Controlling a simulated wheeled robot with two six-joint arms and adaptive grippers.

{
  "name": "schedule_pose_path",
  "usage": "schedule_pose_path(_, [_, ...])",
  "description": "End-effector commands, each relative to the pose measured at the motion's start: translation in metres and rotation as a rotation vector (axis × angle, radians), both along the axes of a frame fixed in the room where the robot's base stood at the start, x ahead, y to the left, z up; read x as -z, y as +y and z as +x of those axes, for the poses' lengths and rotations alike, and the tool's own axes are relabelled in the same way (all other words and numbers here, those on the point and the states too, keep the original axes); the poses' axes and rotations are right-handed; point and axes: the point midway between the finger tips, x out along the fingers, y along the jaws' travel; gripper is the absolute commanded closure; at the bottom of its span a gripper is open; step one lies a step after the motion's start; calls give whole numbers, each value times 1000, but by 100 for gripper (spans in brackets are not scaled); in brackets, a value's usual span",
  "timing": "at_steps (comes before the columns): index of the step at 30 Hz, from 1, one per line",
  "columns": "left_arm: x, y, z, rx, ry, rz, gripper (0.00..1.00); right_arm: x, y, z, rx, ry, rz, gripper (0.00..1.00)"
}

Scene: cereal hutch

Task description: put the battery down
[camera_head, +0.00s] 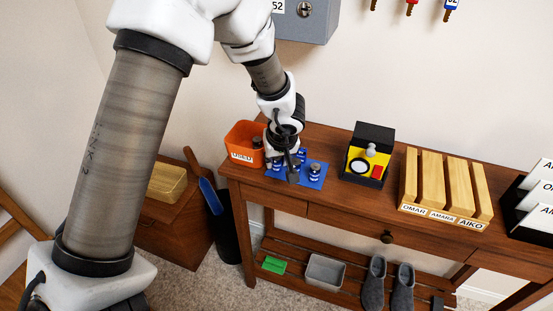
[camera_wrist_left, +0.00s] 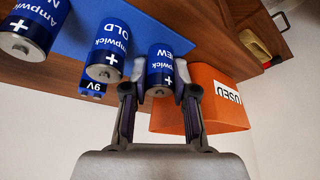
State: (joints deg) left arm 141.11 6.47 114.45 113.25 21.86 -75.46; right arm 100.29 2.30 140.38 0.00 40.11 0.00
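My left gripper (camera_head: 291,172) is over the blue mat (camera_head: 310,183) on the wooden table, beside the orange USED bin (camera_head: 240,136). In the left wrist view, its fingers (camera_wrist_left: 160,88) are closed around a blue battery marked NEW (camera_wrist_left: 161,66). The fingertips appear to touch both its sides. A battery marked OLD (camera_wrist_left: 106,50), a small 9V battery (camera_wrist_left: 92,88) and another large battery (camera_wrist_left: 30,28) stand near it on the blue mat. One blue battery (camera_head: 315,170) shows clearly right of the gripper in the head view; others are partly hidden. My right gripper is out of view.
A black and yellow device (camera_head: 368,155) stands right of the mat. Wooden slots with name labels (camera_head: 445,185) and a black card holder (camera_head: 530,205) are farther right. The orange bin holds a dark item (camera_head: 257,142). Slippers and a grey bin (camera_head: 325,270) sit on the lower shelf.

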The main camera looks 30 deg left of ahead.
Motion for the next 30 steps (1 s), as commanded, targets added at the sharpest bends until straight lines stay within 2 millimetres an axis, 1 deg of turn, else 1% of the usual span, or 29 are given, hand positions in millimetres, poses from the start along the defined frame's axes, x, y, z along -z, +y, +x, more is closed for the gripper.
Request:
schedule_pose_path(8, [0, 0, 0, 0, 0, 0, 64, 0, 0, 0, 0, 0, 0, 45])
schedule_pose_path(11, [-4, 0, 0, -1, 0, 0, 64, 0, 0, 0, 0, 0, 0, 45])
schedule_pose_path(14, [-21, -4, -3, 0, -1, 1, 64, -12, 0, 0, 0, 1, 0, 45])
schedule_pose_path(21, [-82, -21, -19, 0, -1, 1, 64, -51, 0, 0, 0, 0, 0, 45])
schedule_pose_path(24, [-101, -27, -25, 0, -1, 1, 64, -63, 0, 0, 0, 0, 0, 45])
schedule_pose_path(28, [-113, -32, -31, 0, 2, 2, 64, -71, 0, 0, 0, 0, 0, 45])
schedule_pose_path(30, [-110, -32, -35, 6, 14, 10, 64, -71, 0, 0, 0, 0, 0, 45])
